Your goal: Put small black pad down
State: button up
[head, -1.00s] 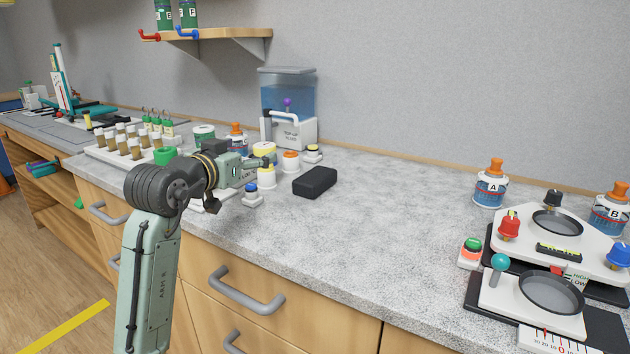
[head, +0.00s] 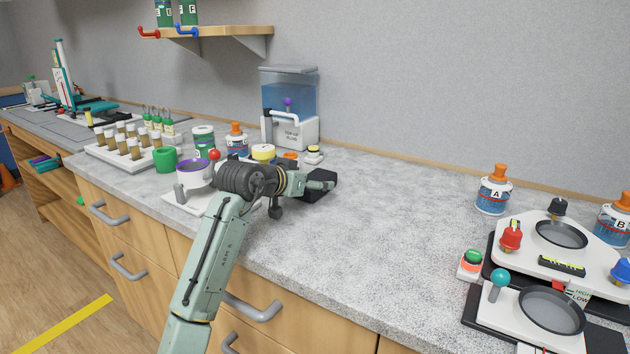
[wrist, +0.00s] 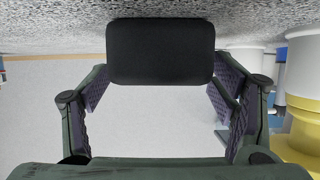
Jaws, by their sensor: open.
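The small black pad (head: 319,190) lies on the grey speckled counter, right of the lidded jars. In the wrist view the pad (wrist: 160,52) is a dark rounded block against the counter surface. My gripper (head: 322,180) is low over the counter at the pad and hides part of it in the head view. In the wrist view my gripper (wrist: 160,88) is open, with one finger on each side of the pad. The fingers' inner faces show, and I cannot tell whether they touch the pad.
The yellow-lidded jar (head: 263,152) stands just behind my arm, and a yellow and white jar (wrist: 302,95) is close beside my gripper. A water tank (head: 289,105) stands at the back. The counter (head: 400,210) is clear to the right, up to a white two-dish device (head: 550,270).

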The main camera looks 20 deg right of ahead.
jog(key=shift+x, duration=0.9)
jog(key=shift+c, duration=0.2)
jog(key=c, duration=1.2)
jog(key=shift+r, duration=0.1)
